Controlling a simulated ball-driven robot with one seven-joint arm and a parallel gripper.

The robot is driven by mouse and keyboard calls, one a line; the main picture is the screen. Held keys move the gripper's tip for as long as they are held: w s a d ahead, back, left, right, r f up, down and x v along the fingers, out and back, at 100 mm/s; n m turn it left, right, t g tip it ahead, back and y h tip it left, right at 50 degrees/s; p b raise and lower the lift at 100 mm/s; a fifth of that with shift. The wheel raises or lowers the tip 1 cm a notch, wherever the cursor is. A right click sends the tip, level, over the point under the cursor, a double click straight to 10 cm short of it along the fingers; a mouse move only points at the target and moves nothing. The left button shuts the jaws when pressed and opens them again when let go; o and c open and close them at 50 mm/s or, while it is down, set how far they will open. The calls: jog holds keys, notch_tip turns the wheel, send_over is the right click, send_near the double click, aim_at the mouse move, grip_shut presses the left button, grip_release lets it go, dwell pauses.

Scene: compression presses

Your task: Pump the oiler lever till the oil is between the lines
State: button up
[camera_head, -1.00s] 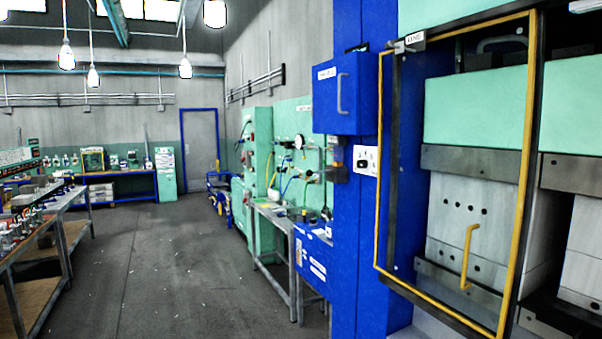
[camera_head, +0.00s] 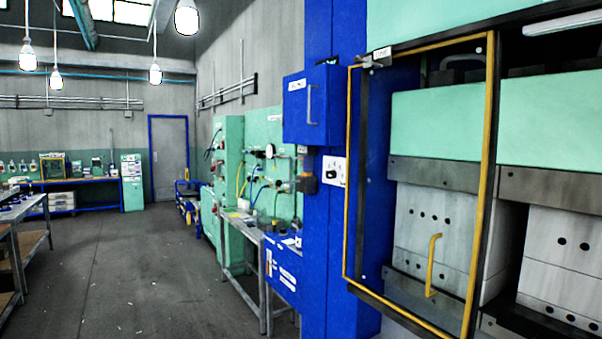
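My gripper is not in view. I cannot make out an oiler lever or an oil level with its lines at this distance. A green panel (camera_head: 262,132) with a round gauge, hoses and small fittings stands in the middle, left of the blue press column. A small dark and orange fitting (camera_head: 306,183) sits at the column's left edge; I cannot tell what it is. A blue box (camera_head: 309,106) with a grey handle is on the column above it.
A press with a yellow-framed guard door (camera_head: 348,190) fills the right side. A grey-legged bench (camera_head: 240,222) stands before the green panel. Another bench (camera_head: 30,212) is at the left edge. The grey floor (camera_head: 130,270) between them is clear. A grey door (camera_head: 170,160) is at the back.

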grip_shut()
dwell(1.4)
